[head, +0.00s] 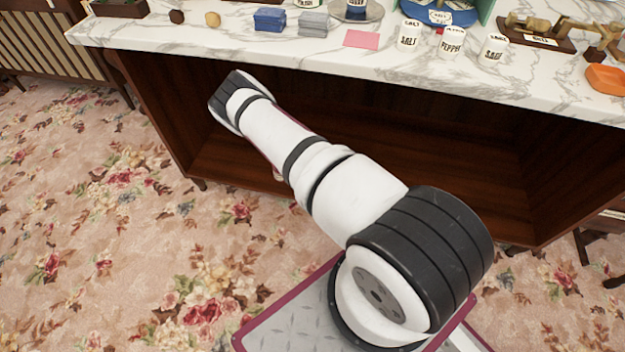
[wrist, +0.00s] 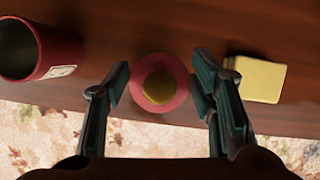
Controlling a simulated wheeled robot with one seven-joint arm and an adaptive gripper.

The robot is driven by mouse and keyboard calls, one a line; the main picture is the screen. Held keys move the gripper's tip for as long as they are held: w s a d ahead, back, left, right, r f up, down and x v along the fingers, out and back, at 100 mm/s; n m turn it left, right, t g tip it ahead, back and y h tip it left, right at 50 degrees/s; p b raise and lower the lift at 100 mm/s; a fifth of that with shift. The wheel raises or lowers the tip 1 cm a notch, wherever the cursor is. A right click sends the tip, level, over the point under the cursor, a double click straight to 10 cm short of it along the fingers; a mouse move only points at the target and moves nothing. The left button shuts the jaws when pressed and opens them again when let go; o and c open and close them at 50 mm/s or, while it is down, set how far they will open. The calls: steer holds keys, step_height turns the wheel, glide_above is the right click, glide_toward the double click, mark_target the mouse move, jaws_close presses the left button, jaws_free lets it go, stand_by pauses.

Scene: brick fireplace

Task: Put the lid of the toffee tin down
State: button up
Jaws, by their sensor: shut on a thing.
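My gripper (wrist: 160,82) shows in the wrist view, its two fingers on either side of a round pink-red lid (wrist: 138,92) with a yellow middle. The fingers are shut on the lid at its left and right edges. A red tin (wrist: 62,62) with a pale label stands at the left, its dark open top facing the camera; I take it for the toffee tin. It is apart from the lid and cut off by the picture edge. In the head view my gripper is hidden, and I cannot make out the tin or lid.
A yellow block (wrist: 260,78) lies just right of the right finger on the brown wooden surface (wrist: 180,30). That surface ends near the fingers, with floral carpet (wrist: 40,130) beyond. The marble top (head: 290,60) above carries pots, boxes and a pink card (head: 361,39).

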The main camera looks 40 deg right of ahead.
steer(key=b+x, duration=0.2)
steer(key=x, duration=0.1)
steer(key=shift+a+f, duration=0.3)
steer(key=shift+f, duration=0.15)
steer(key=shift+r, duration=0.1)
steer(key=o, duration=1)
steer(key=p+v, duration=0.4)
steer(key=v, duration=0.8)
steer(key=shift+p, duration=0.4)
steer(key=shift+s, duration=0.15)
